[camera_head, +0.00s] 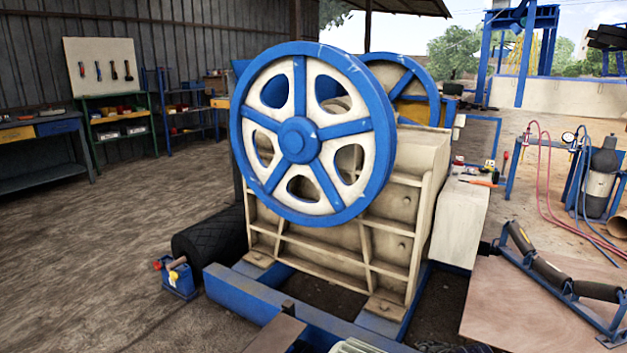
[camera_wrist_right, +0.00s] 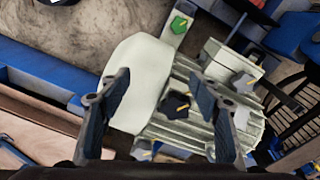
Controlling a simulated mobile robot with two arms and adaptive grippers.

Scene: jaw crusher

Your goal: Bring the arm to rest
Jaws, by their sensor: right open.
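My right gripper (camera_wrist_right: 160,108) shows in the right wrist view. Its two dark fingers are wide apart, with nothing held between them. Beyond the fingers is a pale green-white motor (camera_wrist_right: 140,75) with a finned body. The distance between the fingertips and the motor is hard to tell. A green knob (camera_wrist_right: 180,25) and a black knob (camera_wrist_right: 174,106) show on or near the motor. Neither of my grippers shows in the head view. The jaw crusher (camera_head: 400,205), cream with a large blue-rimmed flywheel (camera_head: 298,140), stands in the middle of the head view.
A blue frame (camera_head: 260,310) runs along the crusher's base. A brown board (camera_head: 510,305) and a roller frame (camera_head: 550,270) lie at right. Gas hoses and a cylinder (camera_head: 598,185) stand behind them. Shelves and a workbench (camera_head: 40,130) line the left wall.

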